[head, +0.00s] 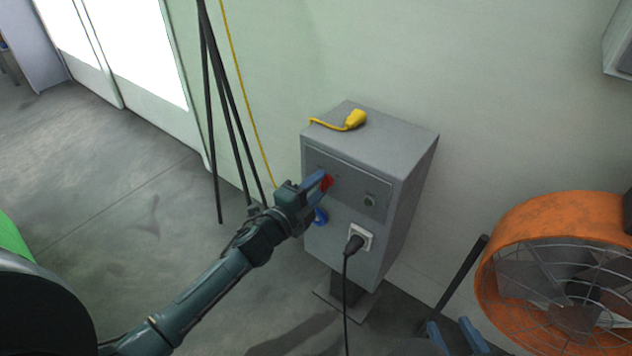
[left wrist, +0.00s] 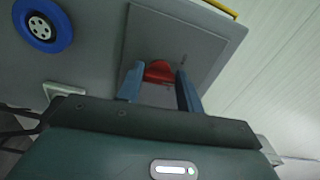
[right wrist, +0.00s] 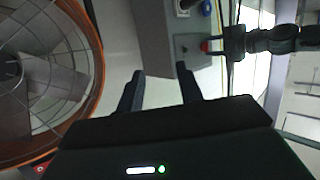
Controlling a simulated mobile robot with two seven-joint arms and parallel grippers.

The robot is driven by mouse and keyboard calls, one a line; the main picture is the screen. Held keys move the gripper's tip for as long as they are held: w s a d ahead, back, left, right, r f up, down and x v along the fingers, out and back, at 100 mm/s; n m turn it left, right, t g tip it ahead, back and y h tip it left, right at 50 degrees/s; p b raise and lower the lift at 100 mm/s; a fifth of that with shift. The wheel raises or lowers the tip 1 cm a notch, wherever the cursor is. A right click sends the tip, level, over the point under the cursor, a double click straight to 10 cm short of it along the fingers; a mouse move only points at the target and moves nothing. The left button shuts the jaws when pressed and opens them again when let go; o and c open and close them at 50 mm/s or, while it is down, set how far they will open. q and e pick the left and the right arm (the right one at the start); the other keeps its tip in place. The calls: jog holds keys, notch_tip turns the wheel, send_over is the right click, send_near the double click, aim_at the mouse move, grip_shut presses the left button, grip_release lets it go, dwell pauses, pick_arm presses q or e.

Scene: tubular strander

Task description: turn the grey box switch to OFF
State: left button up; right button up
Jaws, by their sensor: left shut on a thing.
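The grey box (head: 415,190) stands on a post against the wall. Its red switch (head: 328,183) is on the front panel, left of a small round knob (head: 370,199). My left gripper (head: 322,184) is at the panel with its fingers shut on the red switch. In the left wrist view the red switch (left wrist: 158,71) sits between the two blue fingers. The fingers hide part of it, and I cannot read its position marks. My right gripper (head: 456,338) is at the bottom of the head view, open and empty; its fingers also show in the right wrist view (right wrist: 160,88).
An orange fan (head: 545,210) stands at the right. A black plug (head: 354,243) with a hanging cable and a blue socket (head: 320,216) are on the box front. A yellow connector (head: 355,119) lies on top. Dark poles (head: 222,110) stand left of the box.

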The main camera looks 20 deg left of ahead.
pick_arm(q)
jog(key=shift+f+n+p, duration=0.15)
jog(key=shift+n+p, duration=1.85)
jog(key=shift+n, duration=2.1)
pick_arm(e)
jog(key=shift+m, duration=0.8)
jog(key=shift+s+d+r, duration=0.2)
jog(key=shift+d+r, duration=0.1)
jog(key=shift+r, duration=0.45)
jog(key=shift+s+d+r, duration=0.2)
jog(key=shift+d+r, duration=0.1)
jog(key=shift+r, duration=0.45)
jog(key=shift+s+d+r, duration=0.2)
jog(key=shift+d+r, duration=0.1)
jog(key=shift+r, duration=0.45)
jog(key=shift+t, duration=0.3)
pick_arm(q)
jog(key=o, duration=1)
pick_arm(e)
jog(key=shift+a+r, duration=0.1)
pick_arm(q)
jog(key=shift+s, duration=0.1)
